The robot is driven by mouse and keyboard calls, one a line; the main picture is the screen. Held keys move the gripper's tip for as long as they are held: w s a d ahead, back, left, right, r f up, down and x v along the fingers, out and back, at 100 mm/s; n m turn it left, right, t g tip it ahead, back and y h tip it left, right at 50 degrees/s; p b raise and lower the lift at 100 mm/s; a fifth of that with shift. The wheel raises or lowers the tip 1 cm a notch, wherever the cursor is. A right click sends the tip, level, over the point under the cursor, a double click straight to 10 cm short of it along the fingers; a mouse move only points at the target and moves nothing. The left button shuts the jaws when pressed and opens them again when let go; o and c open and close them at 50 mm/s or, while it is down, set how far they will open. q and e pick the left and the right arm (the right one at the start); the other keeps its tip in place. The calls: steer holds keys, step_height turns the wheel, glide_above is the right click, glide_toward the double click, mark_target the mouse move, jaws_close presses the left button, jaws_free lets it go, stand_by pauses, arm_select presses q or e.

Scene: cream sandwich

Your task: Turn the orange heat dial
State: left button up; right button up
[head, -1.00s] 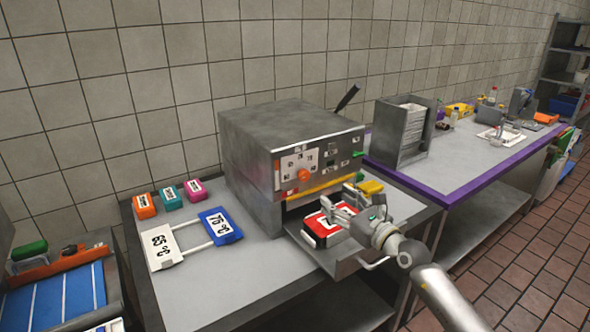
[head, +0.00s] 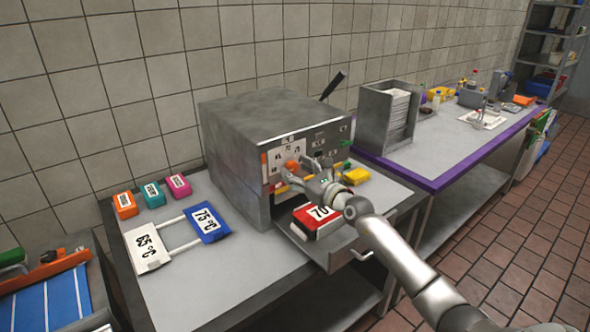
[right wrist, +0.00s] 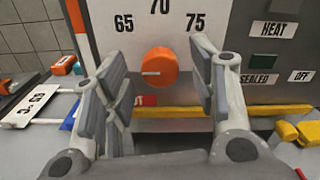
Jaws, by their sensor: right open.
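The orange heat dial (head: 292,165) is on the front panel of the grey metal machine (head: 235,150). In the right wrist view the dial (right wrist: 160,67) has a pale mark on its left side, with 65, 70 and 75 printed on the white plate (right wrist: 190,45) around it. My right gripper (head: 303,172) is in front of the panel. Its fingers (right wrist: 158,85) are open and spread to either side of the dial, with visible gaps. Nothing is held. My left gripper is not in view.
A red block marked 70 (head: 305,222) sits on the open drawer (head: 335,248) below my right gripper. A yellow bar (right wrist: 200,111) runs under the dial. A yellow block (head: 355,176) lies to the right. White and blue temperature cards (head: 148,248) lie on the table at left.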

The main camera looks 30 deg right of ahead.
steer(key=shift+w, duration=0.65)
steer(key=shift+a, duration=0.1)
steer(key=shift+c, duration=1.3)
steer(key=c, duration=0.8)
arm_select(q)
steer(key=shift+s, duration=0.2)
arm_select(e)
steer(key=shift+o, duration=0.2)
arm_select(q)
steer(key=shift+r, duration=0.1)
